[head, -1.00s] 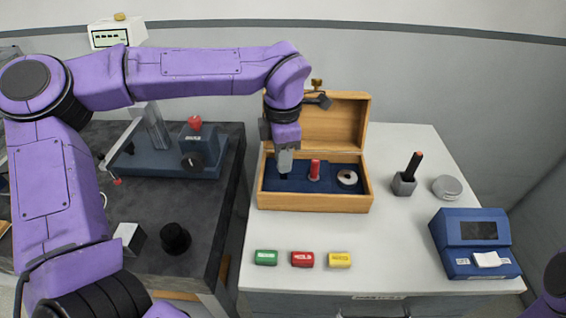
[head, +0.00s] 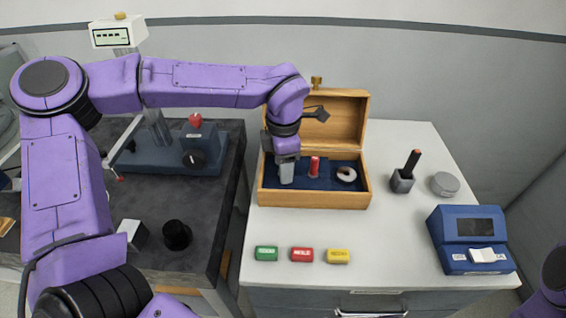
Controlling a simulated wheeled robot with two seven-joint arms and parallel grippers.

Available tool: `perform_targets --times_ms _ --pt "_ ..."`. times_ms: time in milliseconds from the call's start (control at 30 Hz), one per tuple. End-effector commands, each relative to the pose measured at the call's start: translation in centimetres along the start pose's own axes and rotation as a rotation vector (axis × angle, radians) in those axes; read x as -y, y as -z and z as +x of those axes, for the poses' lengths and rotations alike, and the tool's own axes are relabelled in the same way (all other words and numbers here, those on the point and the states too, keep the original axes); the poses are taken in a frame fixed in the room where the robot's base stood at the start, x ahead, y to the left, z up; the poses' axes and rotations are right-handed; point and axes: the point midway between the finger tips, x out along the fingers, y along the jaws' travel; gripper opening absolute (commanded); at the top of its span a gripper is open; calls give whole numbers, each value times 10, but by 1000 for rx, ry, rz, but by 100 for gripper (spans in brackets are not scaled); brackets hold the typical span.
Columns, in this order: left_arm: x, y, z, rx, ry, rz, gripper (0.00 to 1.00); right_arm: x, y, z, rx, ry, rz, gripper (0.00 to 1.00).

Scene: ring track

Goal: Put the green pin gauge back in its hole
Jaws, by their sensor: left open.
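My left gripper (head: 286,180) points down into the left part of the open wooden box (head: 313,200). Its jaws are open, and they cover that part of the dark blue insert (head: 326,183). I see no green pin gauge; whether one is behind the gripper, I cannot tell. A red pin (head: 314,167) stands upright in the middle of the insert, just right of the gripper. A pale ring (head: 346,174) lies in the insert's right part. Of my right arm, only a purple piece shows at the lower right edge; its gripper is out of view.
Green (head: 266,254), red (head: 302,255) and yellow (head: 338,256) labelled blocks lie in front of the box. A dark holder (head: 403,182), a grey round tin (head: 445,184) and a blue device (head: 470,240) stand right. The white table between is clear. The box lid stands open behind.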

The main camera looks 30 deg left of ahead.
Motion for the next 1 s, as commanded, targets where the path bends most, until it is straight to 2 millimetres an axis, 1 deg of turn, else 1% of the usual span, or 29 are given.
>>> perform_targets --times_ms 67,133,167,200,367,400,500,600,733,1000 --pt "0 0 2 0 -1 -1 51 0 -2 4 0 0 0 49" --pt "0 0 5 1 -2 -1 51 1 -6 14 0 0 0 49" --pt "-1 0 -2 3 -4 0 51 1 -6 14 0 0 0 49" --pt "-1 -1 -15 3 -5 -1 51 1 -4 10 0 0 0 49" --pt "5 -5 -56 3 -5 -1 51 1 -6 15 0 0 0 49" --pt "5 -5 -68 3 -4 -1 51 1 -5 13 0 0 0 49" --pt "6 -4 -88 2 -3 -1 51 1 -5 12 0 0 0 49" --pt "6 -4 -101 1 -2 -1 51 1 -5 11 0 0 0 49" --pt "6 -4 -107 0 0 -1 51 1 -4 11 0 0 0 49" --pt "7 -6 -107 0 0 3 51 1 -4 11 -1 0 0 49"
